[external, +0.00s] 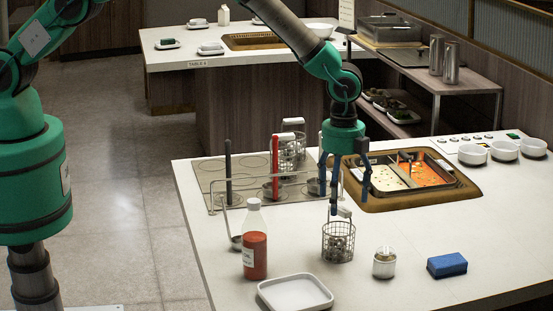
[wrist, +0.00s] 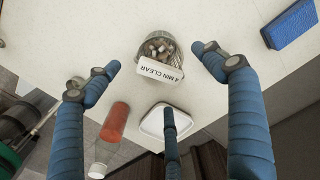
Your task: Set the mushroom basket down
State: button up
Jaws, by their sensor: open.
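The mushroom basket (external: 338,243) is a small round wire basket with brown and pale pieces inside. It stands upright on the white counter (external: 400,225), right of the red sauce bottle. In the wrist view the basket (wrist: 153,42) is at top centre, partly covered by its white tag reading "4 MIN CLEAR" (wrist: 159,68). My gripper (external: 344,190) is just above the basket, its blue fingers pointing down. In the wrist view the fingers (wrist: 156,62) are spread on either side of the tag and hold nothing. Whether a finger touches the handle is unclear.
A red bottle (external: 255,245), a white tray (external: 295,293), a small jar (external: 384,262) and a blue sponge (external: 447,264) surround the basket. Behind are a rack with utensils (external: 275,180), another wire basket (external: 290,155) and a divided sauce pan (external: 410,172).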

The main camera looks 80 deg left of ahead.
jog(key=s+a+r+n+t, duration=0.15)
jog(key=a+r, duration=0.25)
jog(key=r, duration=0.6)
jog(key=s+a+r+n, duration=0.3)
jog(key=a+r, duration=0.1)
jog(key=r, duration=0.7)
jog(key=s+a+r+n, duration=0.1)
jog(key=s+a+r, duration=0.25)
jog(key=r, duration=0.25)
jog(key=s+a+r+n+t, duration=0.1)
jog(key=s+a+r+n, duration=0.1)
jog(key=s+r, duration=0.25)
jog(key=s+a+r+n, duration=0.1)
jog(key=s+a+r, duration=0.25)
jog(key=r, duration=0.25)
jog(key=s+a+r+n+t, duration=0.1)
jog(key=s+a+r+n, duration=0.3)
jog(key=s, duration=0.5)
jog(key=s+a+r+n+t, duration=0.1)
jog(key=s+a+r, duration=0.35)
jog(key=s, duration=0.45)
jog(key=s+a+n, duration=0.1)
jog(key=s+n, duration=0.1)
jog(key=s, duration=0.6)
jog(key=s+a+n+t, duration=0.1)
jog(key=s+a+n, duration=0.1)
jog(key=s, duration=0.7)
jog(key=shift+a+n, duration=0.25)
jog(key=shift+n, duration=0.3)
